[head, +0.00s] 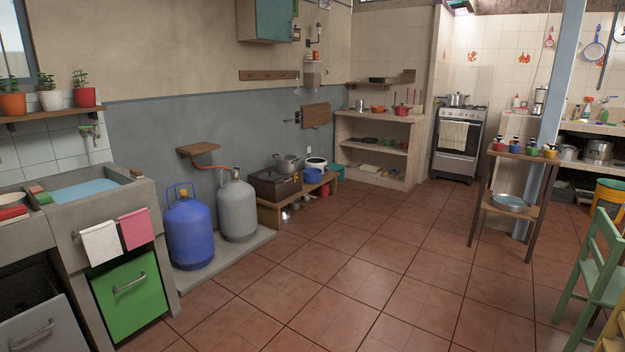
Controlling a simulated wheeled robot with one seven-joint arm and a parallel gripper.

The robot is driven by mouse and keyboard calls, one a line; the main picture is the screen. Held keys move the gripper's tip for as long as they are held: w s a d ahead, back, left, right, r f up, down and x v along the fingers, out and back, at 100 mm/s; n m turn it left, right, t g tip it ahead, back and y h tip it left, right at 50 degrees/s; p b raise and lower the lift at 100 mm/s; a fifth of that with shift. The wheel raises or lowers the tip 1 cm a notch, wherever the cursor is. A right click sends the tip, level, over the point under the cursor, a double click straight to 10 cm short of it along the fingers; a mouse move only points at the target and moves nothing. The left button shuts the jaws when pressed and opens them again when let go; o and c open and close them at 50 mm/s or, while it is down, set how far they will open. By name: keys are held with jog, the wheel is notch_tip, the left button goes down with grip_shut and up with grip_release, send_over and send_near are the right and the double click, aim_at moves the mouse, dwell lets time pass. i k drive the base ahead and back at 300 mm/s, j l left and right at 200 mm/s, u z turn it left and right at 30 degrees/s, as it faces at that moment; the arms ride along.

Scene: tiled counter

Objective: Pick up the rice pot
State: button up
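I cannot tell which pot is the rice pot. A grey pot (287,163) sits on a dark brown box on the low wooden bench by the wall. A red pot (402,110) stands on the tiled counter (371,118) at the back. A metal pot (457,100) is on the stove. A large metal pot (597,151) is on the right counter's lower shelf. My gripper is not in view.
The blue gas cylinder (188,232) and grey gas cylinder (236,208) stand on a low slab at left. A small wooden table (513,157) with cups, a blue post and a green chair (604,262) stand at right. The tiled floor (365,265) between is clear.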

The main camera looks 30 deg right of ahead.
aim_at(284, 163)
jog(key=i+l+z, duration=0.35)
jog(key=i, duration=0.35)
jog(key=i+l+z, duration=0.3)
jog(key=i, duration=0.4)
jog(key=i+z, duration=0.35)
jog(key=i, duration=2.8)
jog(key=i+l+u, duration=0.2)
jog(key=i, duration=0.25)
jog(key=i+u, duration=0.25)
jog(key=i, duration=0.15)
jog(key=i+l+u, duration=0.2)
jog(key=i, duration=0.2)
jog(key=i+l+u, duration=0.25)
jog(key=u, duration=0.15)
jog(key=i+l+u, duration=0.75)
jog(key=l, duration=0.15)
jog(key=i, duration=0.45)
